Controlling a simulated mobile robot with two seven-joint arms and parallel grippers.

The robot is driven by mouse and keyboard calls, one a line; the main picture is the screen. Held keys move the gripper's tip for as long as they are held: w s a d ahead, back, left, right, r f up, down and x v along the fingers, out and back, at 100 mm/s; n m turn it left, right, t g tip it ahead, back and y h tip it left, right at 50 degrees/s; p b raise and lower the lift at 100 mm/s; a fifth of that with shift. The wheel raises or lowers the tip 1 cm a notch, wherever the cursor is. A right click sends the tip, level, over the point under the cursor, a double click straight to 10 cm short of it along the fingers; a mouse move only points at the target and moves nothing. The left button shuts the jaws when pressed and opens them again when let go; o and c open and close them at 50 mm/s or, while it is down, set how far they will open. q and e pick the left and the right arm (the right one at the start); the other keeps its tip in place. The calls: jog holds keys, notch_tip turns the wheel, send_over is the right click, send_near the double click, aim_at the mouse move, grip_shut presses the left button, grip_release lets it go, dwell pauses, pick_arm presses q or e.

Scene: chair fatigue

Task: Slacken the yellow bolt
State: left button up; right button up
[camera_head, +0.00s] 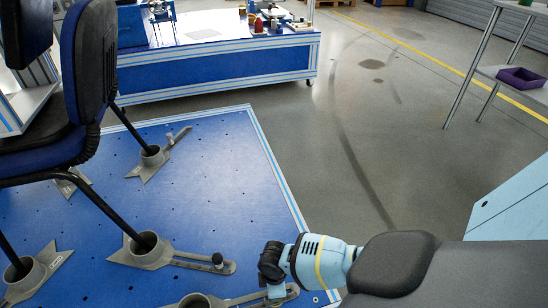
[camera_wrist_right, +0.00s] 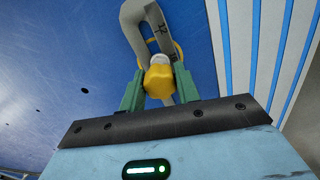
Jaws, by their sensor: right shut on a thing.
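The yellow bolt (camera_wrist_right: 158,77) shows in the right wrist view, at a grey slotted clamp bar (camera_wrist_right: 133,22) above the blue plate. My right gripper (camera_wrist_right: 159,90) has its two green fingers on either side of the bolt and is shut on it. In the head view, my right gripper (camera_head: 275,289) is low at the bottom centre, over the end of a grey clamp bar near the plate's edge. The bolt cannot be made out there. My left gripper is not in view.
A black and blue chair (camera_head: 85,65) stands at the left, its legs in grey cup clamps (camera_head: 148,250) on the blue plate (camera_head: 215,180). A blue workbench (camera_head: 215,75) stands behind. A shelf with a purple bin (camera_head: 521,78) is far right. The grey floor between is clear.

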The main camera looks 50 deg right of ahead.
jog(key=shift+w, duration=0.1)
jog(key=n, duration=0.4)
jog(key=o, duration=1)
jog(key=shift+r+m+p, duration=0.15)
jog(key=shift+m+p, duration=0.15)
jog(key=shift+m, duration=1.7)
